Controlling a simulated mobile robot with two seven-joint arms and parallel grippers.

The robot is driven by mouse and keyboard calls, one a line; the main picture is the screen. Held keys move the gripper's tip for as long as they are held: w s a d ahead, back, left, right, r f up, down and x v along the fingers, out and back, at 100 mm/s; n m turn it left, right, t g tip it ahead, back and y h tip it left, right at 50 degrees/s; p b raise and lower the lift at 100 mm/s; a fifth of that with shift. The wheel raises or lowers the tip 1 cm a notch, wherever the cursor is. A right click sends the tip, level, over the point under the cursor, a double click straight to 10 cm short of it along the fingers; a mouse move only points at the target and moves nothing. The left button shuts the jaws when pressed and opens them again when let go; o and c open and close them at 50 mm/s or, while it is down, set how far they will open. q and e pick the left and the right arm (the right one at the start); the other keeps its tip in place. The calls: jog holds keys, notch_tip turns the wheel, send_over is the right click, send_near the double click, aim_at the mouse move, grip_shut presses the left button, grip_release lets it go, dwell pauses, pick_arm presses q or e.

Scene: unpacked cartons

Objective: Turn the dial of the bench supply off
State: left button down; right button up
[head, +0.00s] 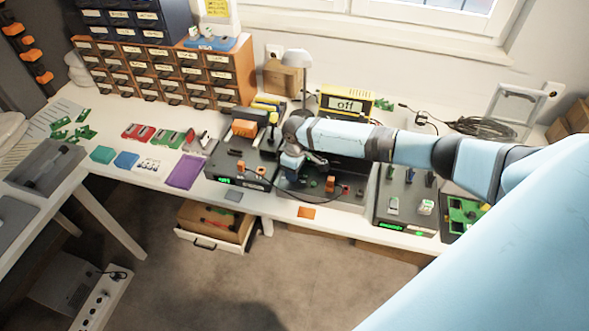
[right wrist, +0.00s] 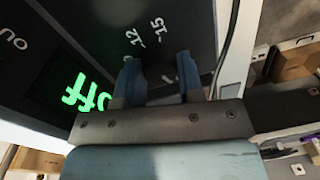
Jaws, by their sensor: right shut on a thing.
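The bench supply's dark panel (right wrist: 185,25) fills much of the right wrist view, with white marks such as 12 and 15 and a green lit display (right wrist: 88,92) reading "off". My right gripper (right wrist: 158,74) is at this panel, with its two blue fingers spread around the dial and shut on it. The dial is mostly hidden between the fingers, and its pointer cannot be made out. In the head view my right gripper (head: 292,164) reaches down over the middle dark device (head: 345,196) on the bench, and partly covers it. My left gripper is not in view.
Dark devices stand close on both sides: one left (head: 240,166) and one right (head: 405,205), each with a green display. A lamp (head: 298,58), drawer cabinets (head: 160,72) and coiled cable (head: 482,127) line the back.

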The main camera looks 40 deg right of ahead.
dwell(0.3)
jog(key=o, duration=0.9)
jog(key=shift+r, duration=0.15)
jog(key=r, duration=1.3)
jog(key=shift+w+d+r, duration=0.15)
jog(key=shift+d+r, duration=0.15)
jog(key=shift+f, duration=0.1)
jog(key=s+a+f+t+y+p, duration=0.1)
jog(key=s+a+f+t+y, duration=0.15)
jog(key=s+a+f, duration=0.5)
jog(key=s+a+f+t+y+p, duration=0.1)
jog(key=s+a+f+t+p, duration=0.2)
jog(key=a, duration=0.7)
jog(key=s+r+m+t, duration=0.1)
jog(key=s+t, duration=0.1)
jog(key=s, duration=0.3)
jog(key=s+m+t, duration=0.1)
jog(key=s+t, duration=0.1)
jog(key=s, duration=0.4)
jog(key=s+r+m+t+h+p, duration=0.1)
jog(key=s+t, duration=0.1)
jog(key=s, duration=0.4)
jog(key=shift+s+r, duration=0.1)
jog(key=shift+r, duration=0.2)
